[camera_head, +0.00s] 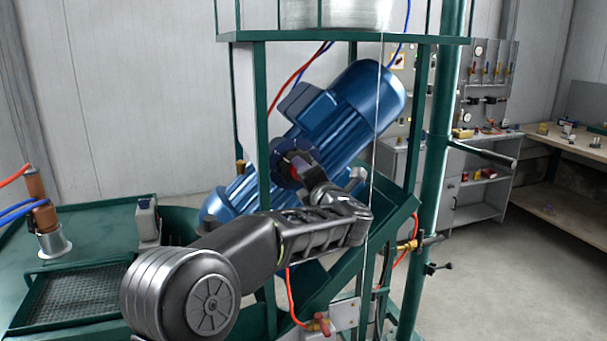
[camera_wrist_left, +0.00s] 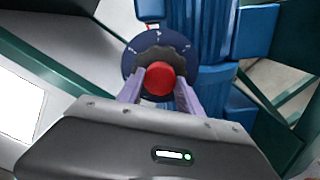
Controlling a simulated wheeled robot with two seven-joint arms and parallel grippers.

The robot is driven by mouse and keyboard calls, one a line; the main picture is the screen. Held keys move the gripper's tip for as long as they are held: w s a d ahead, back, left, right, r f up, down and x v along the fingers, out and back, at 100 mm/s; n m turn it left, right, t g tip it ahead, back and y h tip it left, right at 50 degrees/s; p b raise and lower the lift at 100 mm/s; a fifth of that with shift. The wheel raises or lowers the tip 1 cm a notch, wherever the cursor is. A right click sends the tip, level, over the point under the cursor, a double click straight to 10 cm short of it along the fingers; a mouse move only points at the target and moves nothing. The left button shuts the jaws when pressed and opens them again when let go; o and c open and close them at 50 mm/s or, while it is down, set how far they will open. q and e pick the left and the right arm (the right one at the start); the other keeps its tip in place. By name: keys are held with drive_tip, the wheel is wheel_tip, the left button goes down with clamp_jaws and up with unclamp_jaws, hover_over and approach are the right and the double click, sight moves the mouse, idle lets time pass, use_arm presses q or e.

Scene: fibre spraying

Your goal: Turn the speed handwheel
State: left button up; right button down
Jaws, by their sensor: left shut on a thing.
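The speed handwheel shows in the left wrist view as a dark knob with a red centre (camera_wrist_left: 159,78) in front of a dark blue dial plate with white marks (camera_wrist_left: 130,65). My left gripper (camera_wrist_left: 160,92) is shut on it, one finger on each side of the red centre. In the head view my left arm reaches across to the blue motor unit (camera_head: 345,110), and my left gripper (camera_head: 300,172) is at the handwheel there. The handwheel is mostly hidden behind the gripper in that view. My right gripper is not in view.
Green frame posts (camera_head: 262,130) stand close around the motor and my arm. A green column (camera_head: 437,160) with a side lever (camera_head: 485,153) stands to the right. A green table (camera_head: 95,235) is at the left. Open floor (camera_head: 510,265) shows at the right.

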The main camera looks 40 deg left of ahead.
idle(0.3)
use_arm(q)
drive_tip(key=o, duration=1.4)
drive_tip(key=shift+c, duration=0.2)
drive_tip(key=b+v, duration=0.2)
drive_tip(key=v, duration=0.5)
drive_tip(key=shift+s+d+b, duration=0.25)
drive_tip(key=shift+d+b, duration=0.05)
drive_tip(key=shift+d, duration=0.05)
